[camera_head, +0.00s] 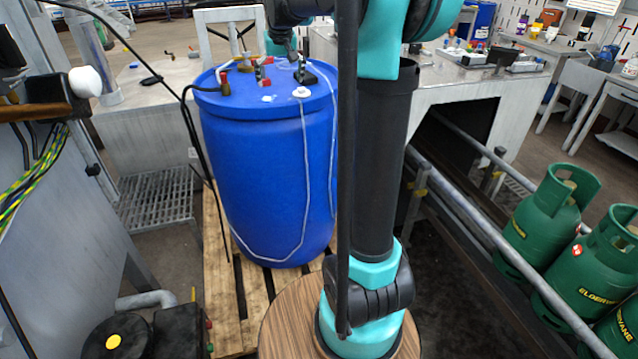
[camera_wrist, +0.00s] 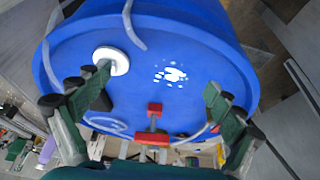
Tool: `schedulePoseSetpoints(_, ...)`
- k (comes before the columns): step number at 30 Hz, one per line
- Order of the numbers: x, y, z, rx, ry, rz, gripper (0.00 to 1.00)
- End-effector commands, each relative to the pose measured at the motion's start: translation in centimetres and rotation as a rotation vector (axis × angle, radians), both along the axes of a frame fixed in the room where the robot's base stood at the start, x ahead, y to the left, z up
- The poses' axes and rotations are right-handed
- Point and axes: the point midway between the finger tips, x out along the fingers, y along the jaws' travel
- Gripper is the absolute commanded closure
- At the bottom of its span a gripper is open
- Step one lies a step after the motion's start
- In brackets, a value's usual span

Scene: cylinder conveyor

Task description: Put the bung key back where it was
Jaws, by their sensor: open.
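The blue drum (camera_head: 265,150) stands upright on a wooden pallet, and its lid (camera_wrist: 210,50) fills much of the wrist view. A small piece with red ends and a grey middle (camera_wrist: 153,122), perhaps the bung key, shows at the lid's near edge between my fingers. Red parts (camera_head: 262,76) also show on the lid in the head view. My gripper (camera_wrist: 155,100) is open over the lid, its green fingers spread on either side, with nothing visibly held. A white round cap (camera_wrist: 112,60) is by the left finger; it also shows in the head view (camera_head: 301,92).
A brass fitting with a red top (camera_head: 224,84) and a black hose stand at the lid's left. A pale cord (camera_head: 305,160) hangs down the drum. Green gas cylinders (camera_head: 548,215) stand at right behind a rail (camera_head: 480,220). Grey benches are behind.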

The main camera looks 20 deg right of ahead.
Motion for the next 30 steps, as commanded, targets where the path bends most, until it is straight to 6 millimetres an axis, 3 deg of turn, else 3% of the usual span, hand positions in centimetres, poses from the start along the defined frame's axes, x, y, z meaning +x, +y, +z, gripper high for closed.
schedulePoseSetpoints(1,-3.0,-0.3,-2.5,0.000,0.001,-0.001,0.06)
schedulePoseSetpoints(5,-10.8,-1.0,-9.2,0.000,0.005,0.000,0.06)
schedulePoseSetpoints(9,-20.0,-1.4,-16.3,0.000,0.008,-0.001,0.06)
schedulePoseSetpoints(12,-25.9,-1.6,-20.7,0.002,0.010,-0.001,0.06)
schedulePoseSetpoints(15,-30.5,-1.8,-23.9,0.002,0.012,-0.001,0.06)
schedulePoseSetpoints(18,-33.2,-1.8,-25.8,0.002,0.012,0.000,0.06)
schedulePoseSetpoints(21,-34.3,-1.8,-26.5,0.002,0.013,0.000,0.06)
schedulePoseSetpoints(30,-34.3,-1.8,-26.6,0.002,0.013,0.000,0.06)
